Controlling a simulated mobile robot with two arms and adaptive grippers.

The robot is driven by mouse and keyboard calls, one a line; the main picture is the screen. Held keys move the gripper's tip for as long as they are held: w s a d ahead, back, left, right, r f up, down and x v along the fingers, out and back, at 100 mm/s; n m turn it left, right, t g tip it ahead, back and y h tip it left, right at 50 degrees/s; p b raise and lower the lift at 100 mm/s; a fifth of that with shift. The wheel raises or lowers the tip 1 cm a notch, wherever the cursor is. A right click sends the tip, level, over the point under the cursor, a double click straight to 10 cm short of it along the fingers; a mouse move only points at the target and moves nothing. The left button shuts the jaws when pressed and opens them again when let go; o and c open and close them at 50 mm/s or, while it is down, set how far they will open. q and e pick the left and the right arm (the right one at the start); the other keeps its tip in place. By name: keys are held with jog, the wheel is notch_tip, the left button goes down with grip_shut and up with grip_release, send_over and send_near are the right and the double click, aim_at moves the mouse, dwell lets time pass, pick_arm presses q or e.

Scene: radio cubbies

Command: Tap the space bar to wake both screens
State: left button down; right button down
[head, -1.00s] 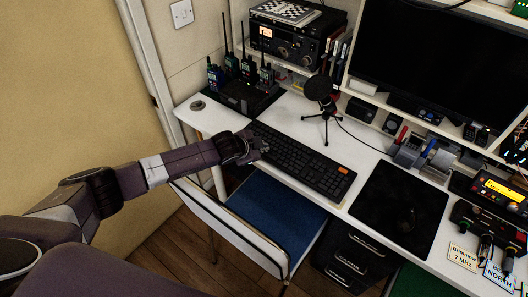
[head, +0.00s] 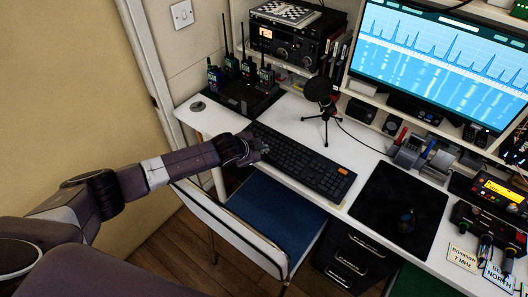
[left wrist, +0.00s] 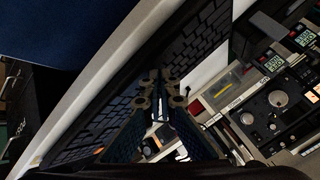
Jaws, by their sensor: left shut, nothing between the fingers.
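A black keyboard (head: 300,163) lies on the white desk, its long front edge along the desk's front. My left gripper (head: 262,152) is shut and empty at the keyboard's left part, near its front edge. In the left wrist view the shut fingertips (left wrist: 160,95) are over the dark keys (left wrist: 108,98). I cannot tell whether they touch a key, and the space bar is not clearly made out. One screen (head: 440,55) is lit with a blue spectrum plot. A second screen is not clearly in view. My right gripper is not in view.
A microphone on a tripod (head: 322,98) stands behind the keyboard. Handheld radios (head: 242,72) stand at the back left. A black mouse mat (head: 398,215) lies to the right. A chair with a blue seat (head: 275,212) is in front of the desk.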

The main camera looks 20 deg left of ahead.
pick_arm(q)
jog(key=shift+r+p, duration=0.4)
jog(key=shift+r, duration=0.2)
jog(key=shift+r, duration=0.1)
notch_tip(320, 180, up, 5)
jog(key=p, duration=0.5)
dwell(0.5)
